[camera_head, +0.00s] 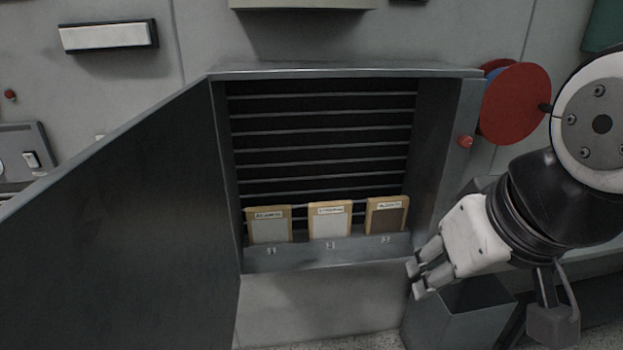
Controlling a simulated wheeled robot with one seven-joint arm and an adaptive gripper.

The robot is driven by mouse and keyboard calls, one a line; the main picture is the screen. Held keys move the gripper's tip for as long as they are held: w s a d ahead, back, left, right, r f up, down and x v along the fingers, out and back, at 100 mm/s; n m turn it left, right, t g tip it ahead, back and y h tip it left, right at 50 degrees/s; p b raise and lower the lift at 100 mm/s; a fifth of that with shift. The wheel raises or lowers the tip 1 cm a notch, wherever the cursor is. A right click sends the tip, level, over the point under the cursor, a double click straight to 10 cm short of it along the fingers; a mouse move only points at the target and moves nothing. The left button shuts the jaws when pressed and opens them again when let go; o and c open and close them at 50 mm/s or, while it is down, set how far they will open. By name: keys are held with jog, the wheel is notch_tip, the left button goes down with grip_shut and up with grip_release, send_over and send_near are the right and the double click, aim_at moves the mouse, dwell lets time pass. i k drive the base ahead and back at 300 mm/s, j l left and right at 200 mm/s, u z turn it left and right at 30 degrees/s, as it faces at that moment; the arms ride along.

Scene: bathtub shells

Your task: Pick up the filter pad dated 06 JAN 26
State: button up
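Three filter pads stand upright in a row in the bottom holder of an open metal cabinet. The left pad (269,230) and the middle pad (329,226) have tan frames and pale grey faces. The right pad (386,221) has a tan frame and a darker brown face. Each has a white label at its top, and the print is too small to read, so I cannot tell which is dated 06 JAN 26. My gripper (416,279) is outside the cabinet, right of and below the right pad, touching no pad. Its fingers look close together; their opening is unclear.
The cabinet (345,71) has dark slats at its back and a front lip (300,259) with slot numbers. Its door (120,215) swings open to the left. A grey bin (455,315) stands below my gripper. Red disc (515,103) is right of the cabinet.

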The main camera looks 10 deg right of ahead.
aim_at(387, 214)
jog(key=i+l+u, duration=0.2)
jog(key=i+l, duration=0.2)
jog(key=i+l+u, duration=0.15)
jog(key=i+l, duration=0.2)
jog(key=i+l+u, duration=0.2)
jog(key=l, duration=0.4)
jog(key=i, duration=0.1)
